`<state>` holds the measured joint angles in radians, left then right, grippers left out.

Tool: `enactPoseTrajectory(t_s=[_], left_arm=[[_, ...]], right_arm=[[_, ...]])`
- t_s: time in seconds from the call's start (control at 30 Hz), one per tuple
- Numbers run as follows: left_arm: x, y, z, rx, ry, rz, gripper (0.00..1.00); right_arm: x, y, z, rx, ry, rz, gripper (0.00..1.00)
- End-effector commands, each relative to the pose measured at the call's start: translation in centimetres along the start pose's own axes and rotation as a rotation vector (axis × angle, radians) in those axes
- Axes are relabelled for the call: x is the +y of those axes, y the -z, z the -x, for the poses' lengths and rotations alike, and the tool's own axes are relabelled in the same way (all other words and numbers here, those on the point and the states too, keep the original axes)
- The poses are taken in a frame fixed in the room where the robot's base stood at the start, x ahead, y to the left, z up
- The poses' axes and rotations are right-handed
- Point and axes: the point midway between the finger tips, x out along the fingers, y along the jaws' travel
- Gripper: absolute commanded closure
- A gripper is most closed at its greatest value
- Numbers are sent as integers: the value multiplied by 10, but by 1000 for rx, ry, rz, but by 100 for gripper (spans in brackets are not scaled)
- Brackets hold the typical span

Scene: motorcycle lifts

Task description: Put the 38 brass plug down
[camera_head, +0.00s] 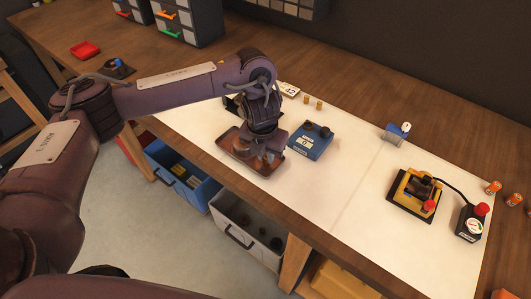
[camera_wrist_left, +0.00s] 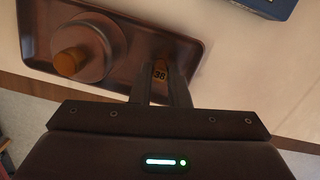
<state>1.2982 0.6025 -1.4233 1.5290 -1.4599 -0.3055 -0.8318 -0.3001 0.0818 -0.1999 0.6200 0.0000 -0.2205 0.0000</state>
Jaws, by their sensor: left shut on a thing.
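The brass plug marked 38 (camera_wrist_left: 160,71) is between the fingers of my left gripper (camera_wrist_left: 160,88) in the left wrist view. That gripper is shut on it, over the right part of a brown tray (camera_wrist_left: 150,42). I cannot tell whether the plug touches the tray floor. In the camera_head view my left gripper (camera_head: 264,160) points down over the brown tray (camera_head: 237,158), and the plug is too small to make out. My right gripper is not in view.
A round dark piece with an orange-brass knob (camera_wrist_left: 70,61) sits in the tray's left part. A blue box with a display (camera_head: 308,143) stands right of the tray. Two small brass cylinders (camera_head: 319,104) stand behind it. The white mat (camera_head: 345,190) is clear nearby.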

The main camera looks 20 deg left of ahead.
Motion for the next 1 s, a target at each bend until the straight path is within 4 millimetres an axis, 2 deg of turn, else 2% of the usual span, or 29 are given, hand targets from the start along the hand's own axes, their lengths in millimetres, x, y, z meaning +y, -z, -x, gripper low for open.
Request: enactPoseTrajectory(t_s=[0.07, 0.1, 0.23, 0.5, 0.67, 1.0], left_arm=[[0, 1, -4, 0, 0, 0, 100], [0, 0, -3, 0, 0, 0, 81], [0, 0, -3, 0, 0, 0, 64], [0, 0, -2, 0, 0, 0, 63], [0, -1, 8, -3, -1, -3, 63], [1, -2, 72, -7, -3, -2, 63]], right_arm=[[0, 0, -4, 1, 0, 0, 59], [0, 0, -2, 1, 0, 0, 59], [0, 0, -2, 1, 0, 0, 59], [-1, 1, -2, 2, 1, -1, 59], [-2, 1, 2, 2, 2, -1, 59], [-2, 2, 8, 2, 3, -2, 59]])
